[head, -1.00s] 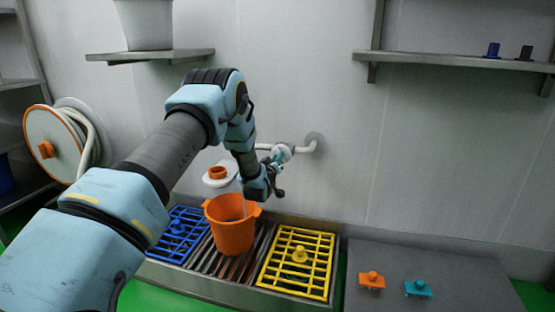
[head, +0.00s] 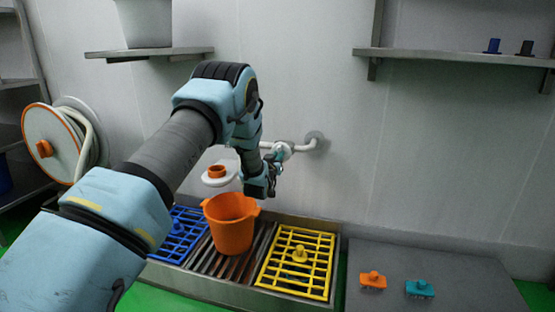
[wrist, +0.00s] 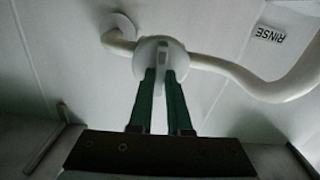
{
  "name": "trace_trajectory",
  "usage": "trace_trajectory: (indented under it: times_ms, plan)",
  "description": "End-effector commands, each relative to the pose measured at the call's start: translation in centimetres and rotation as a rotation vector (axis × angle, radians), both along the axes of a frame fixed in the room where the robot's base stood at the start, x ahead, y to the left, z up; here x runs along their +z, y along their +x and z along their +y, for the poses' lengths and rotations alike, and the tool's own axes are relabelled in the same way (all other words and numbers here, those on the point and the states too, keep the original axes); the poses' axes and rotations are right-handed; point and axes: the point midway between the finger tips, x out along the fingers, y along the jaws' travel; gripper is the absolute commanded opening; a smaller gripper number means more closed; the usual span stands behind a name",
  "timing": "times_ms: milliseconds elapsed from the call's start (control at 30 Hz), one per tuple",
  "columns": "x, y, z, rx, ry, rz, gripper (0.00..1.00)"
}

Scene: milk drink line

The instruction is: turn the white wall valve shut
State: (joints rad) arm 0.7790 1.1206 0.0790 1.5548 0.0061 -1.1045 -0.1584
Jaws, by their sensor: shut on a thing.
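The white wall valve (head: 286,147) sits on a white pipe that comes out of the wall, right of my wrist. In the wrist view the round valve body (wrist: 150,48) is at top centre, with its narrow handle (wrist: 160,88) pointing toward my gripper. My gripper (wrist: 162,76) has its two green fingers shut on this handle, one on each side. In the head view my gripper (head: 278,158) is at the valve, partly hidden by my own wrist.
An orange bucket (head: 232,232) stands on the drain grating below, between a blue rack (head: 180,228) and a yellow rack (head: 297,262). A "RINSE" label (wrist: 270,34) is on the wall.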

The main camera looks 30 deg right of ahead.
Motion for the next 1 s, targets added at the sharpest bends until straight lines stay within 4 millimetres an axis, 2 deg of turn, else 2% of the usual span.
trace_trajectory:
  times_ms: [300, 700, 733, 1000]
  plan:
    - [-0.02, -0.06, -0.05, 0.000, 0.068, -0.062, 0.00]
    - [-0.02, -0.04, -0.03, 0.000, 0.075, -0.068, 0.00]
    - [-0.02, -0.05, -0.04, 0.000, 0.075, -0.068, 0.17]
    - [-0.03, -0.04, -0.03, 0.000, 0.074, -0.067, 0.46]
